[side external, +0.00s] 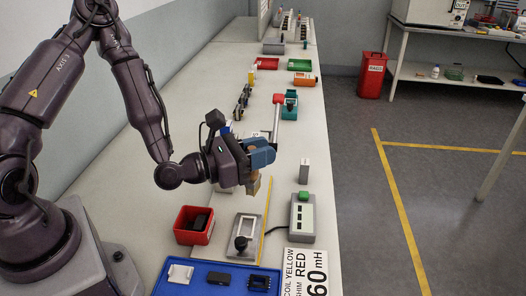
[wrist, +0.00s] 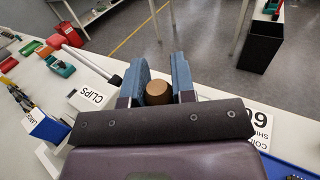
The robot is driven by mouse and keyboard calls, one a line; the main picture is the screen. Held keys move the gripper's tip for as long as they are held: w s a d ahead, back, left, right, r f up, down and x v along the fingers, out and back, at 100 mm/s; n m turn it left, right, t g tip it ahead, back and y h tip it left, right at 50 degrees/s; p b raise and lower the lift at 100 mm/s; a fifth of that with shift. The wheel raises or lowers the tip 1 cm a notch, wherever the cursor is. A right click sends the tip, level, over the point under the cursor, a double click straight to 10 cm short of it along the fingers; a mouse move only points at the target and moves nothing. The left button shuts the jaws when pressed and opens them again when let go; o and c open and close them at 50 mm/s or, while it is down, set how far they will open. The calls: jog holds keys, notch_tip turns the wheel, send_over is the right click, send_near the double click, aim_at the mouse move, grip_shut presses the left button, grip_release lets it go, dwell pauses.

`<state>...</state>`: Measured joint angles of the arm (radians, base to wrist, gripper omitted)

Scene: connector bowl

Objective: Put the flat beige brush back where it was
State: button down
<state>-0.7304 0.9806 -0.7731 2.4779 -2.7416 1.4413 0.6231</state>
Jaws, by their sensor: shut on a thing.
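My gripper (side external: 262,157) is shut on a small tan-brown thing, which looks like the flat beige brush (side external: 253,186). It hangs below the blue fingers, above the bench; the gap under it is hard to judge. In the wrist view the brush (wrist: 157,93) shows as a rounded brown end between the two blue fingers of my gripper (wrist: 157,78). Its lower part and any bristles cannot be made out. No marked resting place for the brush can be told for certain.
A red bin (side external: 194,224) with dark parts, a grey knobbed fixture (side external: 238,255) and a green-button box (side external: 302,222) stand nearby. A blue tray (side external: 190,289) lies in front. A small grey upright block (side external: 304,171) stands right.

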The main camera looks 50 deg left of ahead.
jog(key=w+a+r, duration=0.2)
jog(key=a+r, duration=0.4)
jog(key=r, duration=0.5)
jog(key=w+a+f+n+y, duration=0.1)
jog(key=w+a+f+y, duration=0.1)
jog(key=w+a, duration=0.6)
jog(key=w+a+f+n+y, duration=0.2)
jog(key=w+a+f+y, duration=0.1)
jog(key=w+a, duration=0.6)
jog(key=shift+w+a+f+t, duration=0.3)
jog(key=shift+a+f, duration=0.05)
jog(key=shift+f, duration=0.15)
jog(key=c, duration=1.9)
grip_release()
jog(key=w+a+f, duration=0.1)
jog(key=f, duration=0.1)
jog(key=w+f, duration=0.2)
jog(key=w+a+f, duration=0.1)
jog(key=f, duration=0.1)
jog(key=shift+w+a, duration=0.15)
jog(key=shift+a, duration=0.2)
jog(key=f, duration=0.7)
jog(key=shift+w+a, duration=0.15)
jog(key=shift+w, duration=0.05)
grip_shut()
jog(key=shift+f, duration=2)
